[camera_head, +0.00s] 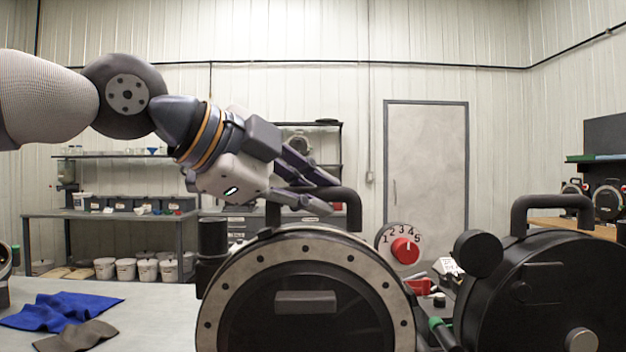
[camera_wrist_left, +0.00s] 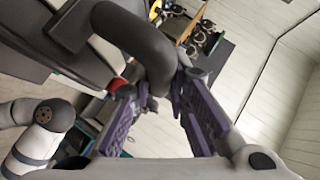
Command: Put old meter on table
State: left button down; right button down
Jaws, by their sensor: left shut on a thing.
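A round black seed meter (camera_head: 306,317) with a grey bolted ring stands upright at the front centre of the head view. Its thick black handle (camera_head: 351,207) arches over its top. My left gripper (camera_head: 328,194) reaches in from the left and is shut on this handle. In the left wrist view the dark curved handle (camera_wrist_left: 140,45) lies between the purple finger pads of the gripper (camera_wrist_left: 160,95). I cannot tell whether the meter's underside touches anything; it is out of the picture. My right gripper is not in view.
A second black meter (camera_head: 535,290) with its own handle stands close at the right. A dial with a red knob (camera_head: 404,250) is between them. A pale table (camera_head: 150,307) at the left bears a blue cloth (camera_head: 60,309) and a brown cloth (camera_head: 76,335); some of its top is clear.

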pick_arm(q)
jog(key=shift+s+f, duration=0.1)
jog(key=shift+f, duration=0.55)
dwell(0.8)
jog(key=shift+f, duration=0.45)
jog(key=c, duration=1.5)
grip_release()
jog(key=shift+f, duration=0.1)
jog(key=shift+o, duration=0.2)
